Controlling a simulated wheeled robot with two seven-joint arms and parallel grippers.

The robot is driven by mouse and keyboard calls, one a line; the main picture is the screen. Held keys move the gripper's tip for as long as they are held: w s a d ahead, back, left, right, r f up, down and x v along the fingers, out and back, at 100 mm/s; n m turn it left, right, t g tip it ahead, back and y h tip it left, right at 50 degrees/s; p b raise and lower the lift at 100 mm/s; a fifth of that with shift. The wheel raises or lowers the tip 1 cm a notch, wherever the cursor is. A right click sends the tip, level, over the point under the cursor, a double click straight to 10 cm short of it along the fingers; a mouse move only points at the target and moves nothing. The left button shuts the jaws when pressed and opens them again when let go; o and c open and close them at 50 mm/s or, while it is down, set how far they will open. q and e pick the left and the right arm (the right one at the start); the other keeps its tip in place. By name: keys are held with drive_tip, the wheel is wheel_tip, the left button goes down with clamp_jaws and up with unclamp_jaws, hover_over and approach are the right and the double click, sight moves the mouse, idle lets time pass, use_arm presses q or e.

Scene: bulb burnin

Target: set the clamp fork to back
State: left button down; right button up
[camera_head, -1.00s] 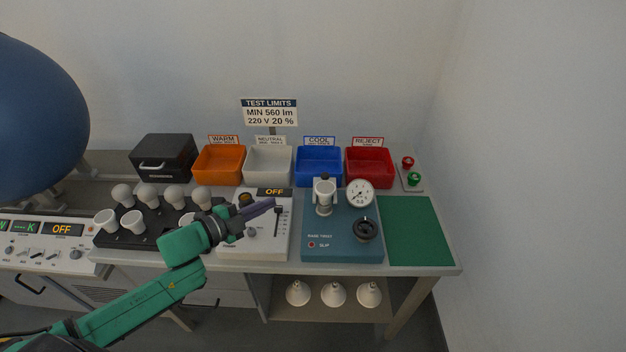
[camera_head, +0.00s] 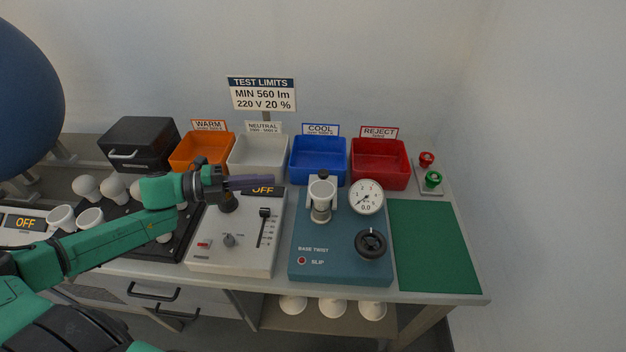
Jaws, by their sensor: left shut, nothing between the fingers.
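The blue base twist tester (camera_head: 310,262) stands on the bench right of centre. On its back left is a white upright holder with a fork-like clamp (camera_head: 322,205) around it; which way the fork is set is too small to tell. My left gripper (camera_head: 262,182) is shut and empty. It points right, above the white test box (camera_head: 215,258), to the left of the clamp and apart from it. It covers part of the box's OFF display. My right gripper is not in view.
The tester also carries a dial gauge (camera_head: 366,197) and a black knob (camera_head: 371,243). Orange (camera_head: 189,166), white (camera_head: 257,167), blue (camera_head: 319,175) and red (camera_head: 379,178) bins stand behind. A green mat (camera_head: 432,245) lies clear at right. Bulbs (camera_head: 86,187) stand at left.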

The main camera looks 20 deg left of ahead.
use_arm(q)
drive_tip(key=shift+w+f+b, duration=0.25)
drive_tip(key=shift+f+b, duration=0.1)
drive_tip(key=shift+f, duration=0.45)
drive_tip(key=x, duration=1)
drive_tip(key=shift+w+d, duration=0.1)
drive_tip(key=shift+w, duration=0.2)
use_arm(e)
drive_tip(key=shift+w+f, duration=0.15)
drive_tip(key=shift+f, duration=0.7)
